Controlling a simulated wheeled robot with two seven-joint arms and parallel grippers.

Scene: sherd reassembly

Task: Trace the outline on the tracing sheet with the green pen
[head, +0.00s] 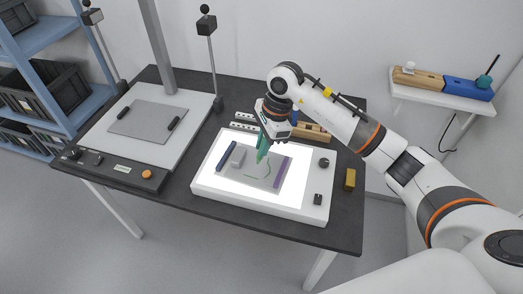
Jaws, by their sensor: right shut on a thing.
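The tracing sheet (233,173) lies on a lit white light box (212,182) on the dark table. A dark outline curve (262,176) shows on it, with a green stretch among it, too small to read fully. A grey block (238,156) sits on the sheet's left part. A dark blue bar (226,156) lies at the left edge and a purple bar (281,172) at the right edge. My right gripper (267,136) is shut on the green pen (263,149), which points down over the sheet. Whether the tip touches cannot be told. My left gripper is not in view.
A grey stand (186,127) with a flat plate and posts fills the table's left. A yellow block (350,179) is near the right edge. Behind the light box are white perforated strips (243,127) and a wooden rack (312,132). A wall shelf (441,98) stands right.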

